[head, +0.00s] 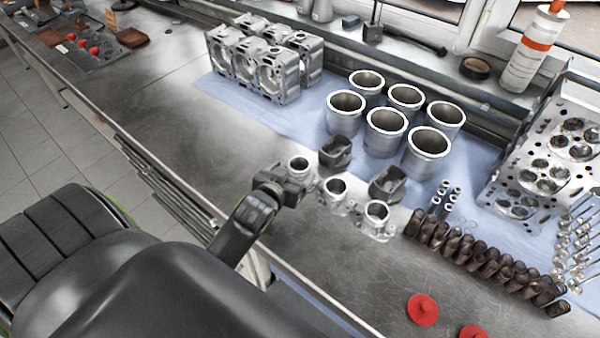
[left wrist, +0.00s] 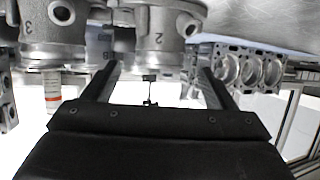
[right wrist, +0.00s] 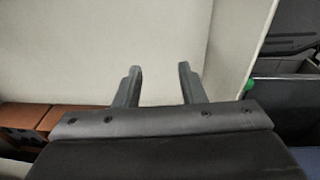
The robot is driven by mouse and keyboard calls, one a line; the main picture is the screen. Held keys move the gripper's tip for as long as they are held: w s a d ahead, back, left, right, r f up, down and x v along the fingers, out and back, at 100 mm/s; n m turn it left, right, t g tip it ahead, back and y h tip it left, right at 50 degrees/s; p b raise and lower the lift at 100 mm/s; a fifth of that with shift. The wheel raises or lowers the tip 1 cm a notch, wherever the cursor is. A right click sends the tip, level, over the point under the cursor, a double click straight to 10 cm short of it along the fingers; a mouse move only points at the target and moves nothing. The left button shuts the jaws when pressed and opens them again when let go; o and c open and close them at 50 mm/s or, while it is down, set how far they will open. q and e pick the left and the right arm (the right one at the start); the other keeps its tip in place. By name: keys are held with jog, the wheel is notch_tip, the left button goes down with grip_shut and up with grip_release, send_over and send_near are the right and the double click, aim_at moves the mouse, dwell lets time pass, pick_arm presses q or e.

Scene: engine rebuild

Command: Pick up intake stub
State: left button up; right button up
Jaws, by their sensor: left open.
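Several silver intake stubs, short flanged cylinders with a round bore, stand upright on the bench: a far one (head: 299,167), a middle one (head: 335,189) and a near one (head: 377,215). My left gripper (head: 300,184) is low at the bench's front edge, close beside the far and middle stubs. In the left wrist view its fingers are open and empty, pointing at a stub marked 2 (left wrist: 152,38). A stub marked 3 (left wrist: 55,28) is off to the left. Contact cannot be told. My right gripper (right wrist: 160,72) is open and empty, away from the bench.
Two dark hollow parts (head: 335,152) stand close behind the stubs. Several cylinder liners (head: 386,130), an engine block (head: 262,62) and a cylinder head (head: 540,160) are behind. Dark springs (head: 480,255) lie to the right. Bare bench is left of the stubs.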

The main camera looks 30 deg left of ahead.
aim_at(303, 160)
pick_arm(q)
jog(key=shift+r+p+x, duration=0.15)
jog(key=shift+p+x, duration=0.35)
jog(key=shift+x, duration=0.6)
jog(key=shift+r+p+x, duration=0.1)
jog(key=shift+p+x, duration=0.35)
jog(key=shift+x, duration=0.7)
jog(key=shift+w+f, duration=0.2)
jog(key=shift+w, duration=0.3)
jog(key=c, duration=1.3)
jog(key=shift+r, duration=0.1)
